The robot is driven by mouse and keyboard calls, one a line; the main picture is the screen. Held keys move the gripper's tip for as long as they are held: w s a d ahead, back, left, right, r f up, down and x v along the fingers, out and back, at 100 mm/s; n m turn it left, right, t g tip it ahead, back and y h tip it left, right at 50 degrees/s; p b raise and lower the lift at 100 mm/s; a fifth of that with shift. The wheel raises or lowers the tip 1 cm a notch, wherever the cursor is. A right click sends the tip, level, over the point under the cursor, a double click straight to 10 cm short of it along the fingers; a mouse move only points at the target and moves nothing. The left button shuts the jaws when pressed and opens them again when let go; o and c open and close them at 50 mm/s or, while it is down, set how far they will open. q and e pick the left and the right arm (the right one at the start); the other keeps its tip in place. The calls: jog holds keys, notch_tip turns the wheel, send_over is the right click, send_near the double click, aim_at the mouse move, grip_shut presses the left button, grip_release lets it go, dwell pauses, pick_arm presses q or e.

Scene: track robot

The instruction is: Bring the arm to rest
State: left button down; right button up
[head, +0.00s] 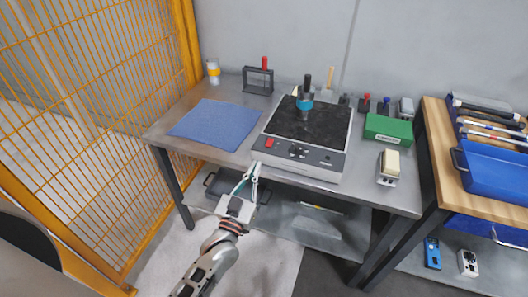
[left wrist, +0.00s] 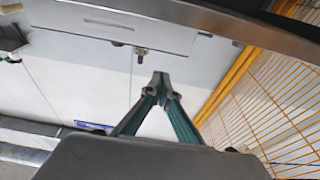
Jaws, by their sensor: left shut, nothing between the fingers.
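My left gripper (head: 249,177) is in front of the grey table's front edge, near the gap between the blue mat and the black-topped device. It points up and away from me. In the left wrist view its teal fingers (left wrist: 160,82) meet at the tips, with nothing between them. My left arm comes in from the bottom of the head view. My right gripper does not show in either view.
The grey table (head: 225,90) holds a blue mat (head: 215,124), a black-topped device (head: 310,122) and a green box (head: 388,128). A yellow mesh fence (head: 95,75) stands at left. A wooden-topped bench (head: 455,165) with a blue tray (head: 495,170) stands at right. Floor (head: 255,255) is clear in front.

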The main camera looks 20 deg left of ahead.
pick_arm(q)
jog(key=s+f+m+g+h, duration=0.1)
jog(key=s+f+m+g, duration=0.1)
jog(key=s+f+g, duration=0.3)
jog(key=s+f+m+g, duration=0.2)
jog(key=s+f+g, duration=0.2)
jog(key=s+f, duration=0.9)
jog(key=s, duration=0.4)
jog(key=shift+s+d+f+g+h, duration=0.15)
jog(key=shift+s+f+g+h, duration=0.1)
jog(key=shift+s+g+h, duration=0.15)
